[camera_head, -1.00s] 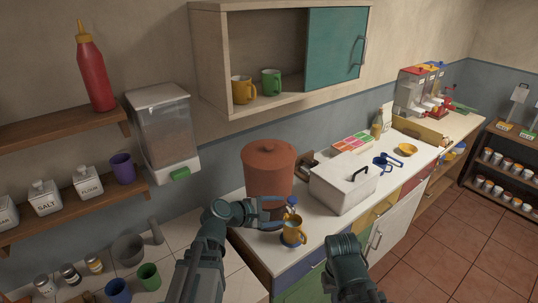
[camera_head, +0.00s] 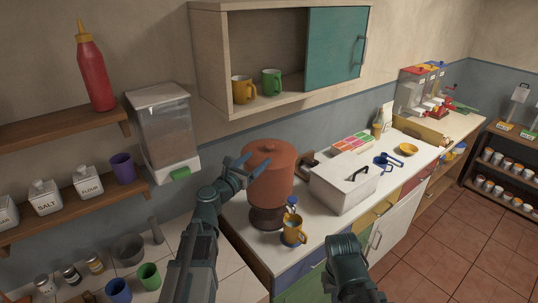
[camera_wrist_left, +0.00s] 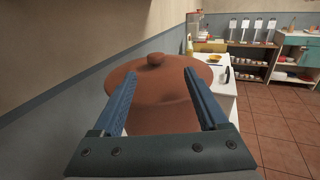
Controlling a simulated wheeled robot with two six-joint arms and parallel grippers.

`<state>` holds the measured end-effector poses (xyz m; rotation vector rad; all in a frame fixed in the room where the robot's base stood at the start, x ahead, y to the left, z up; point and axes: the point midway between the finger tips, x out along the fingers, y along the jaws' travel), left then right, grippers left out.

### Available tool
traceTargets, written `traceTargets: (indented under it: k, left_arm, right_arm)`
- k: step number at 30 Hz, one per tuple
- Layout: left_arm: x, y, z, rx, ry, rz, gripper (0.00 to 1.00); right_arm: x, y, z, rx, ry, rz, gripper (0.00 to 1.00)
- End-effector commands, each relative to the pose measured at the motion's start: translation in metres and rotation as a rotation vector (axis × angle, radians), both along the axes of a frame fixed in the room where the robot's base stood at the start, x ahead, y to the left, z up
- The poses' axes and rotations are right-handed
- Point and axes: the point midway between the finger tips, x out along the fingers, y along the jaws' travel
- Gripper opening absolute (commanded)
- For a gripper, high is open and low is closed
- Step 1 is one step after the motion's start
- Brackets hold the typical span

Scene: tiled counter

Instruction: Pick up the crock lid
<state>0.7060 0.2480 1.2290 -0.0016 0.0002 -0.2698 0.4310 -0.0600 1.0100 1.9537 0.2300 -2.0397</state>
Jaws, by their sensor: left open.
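The crock lid (camera_head: 268,150) is a reddish-brown disc with a round knob, sitting on top of the brown crock (camera_head: 270,185) on the white counter. In the left wrist view the lid (camera_wrist_left: 165,78) lies ahead, its knob (camera_wrist_left: 155,59) beyond and between the fingers. My left gripper (camera_head: 244,165) is open and empty at the left side of the crock, near lid height. Its blue fingers also show in the left wrist view (camera_wrist_left: 159,95). Whether they touch the lid is unclear. My right arm (camera_head: 347,265) shows at the bottom; its fingers cannot be made out.
An orange mug (camera_head: 292,230) stands in front of the crock. A white box with a black handle (camera_head: 343,185) stands to its right. A dispenser (camera_head: 165,130) hangs at left, and an open cabinet (camera_head: 280,55) hangs above. The wall is close behind the crock.

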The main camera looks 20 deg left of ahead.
Motion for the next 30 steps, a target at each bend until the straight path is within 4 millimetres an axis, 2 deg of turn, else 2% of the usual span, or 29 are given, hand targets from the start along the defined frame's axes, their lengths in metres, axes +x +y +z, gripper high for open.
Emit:
traceTargets:
  k: [1, 3, 14, 17, 24, 30]
  left_arm:
    - [0.010, -0.001, 0.000, 0.001, 0.000, -0.001, 0.76]
    - [0.017, -0.003, 0.000, 0.001, 0.000, 0.000, 0.76]
    - [0.026, -0.006, 0.000, 0.001, 0.000, 0.000, 0.76]
    - [0.034, -0.006, -0.001, 0.002, -0.001, 0.000, 0.76]
    - [0.069, -0.011, -0.001, 0.002, -0.001, -0.001, 0.76]
    - [0.076, -0.014, -0.001, 0.002, -0.001, 0.000, 0.76]
  right_arm:
    - [0.000, 0.000, 0.000, 0.000, 0.000, 0.000, 0.00]
    - [0.000, 0.000, 0.000, 0.000, 0.000, 0.000, 0.00]
    - [0.000, 0.000, 0.000, 0.000, 0.000, 0.000, 0.00]
    - [0.000, 0.000, -0.001, 0.000, 0.000, 0.000, 0.00]
    - [0.000, 0.000, -0.001, 0.000, 0.000, 0.000, 0.00]
    - [0.000, 0.000, -0.001, 0.000, 0.000, 0.000, 0.00]
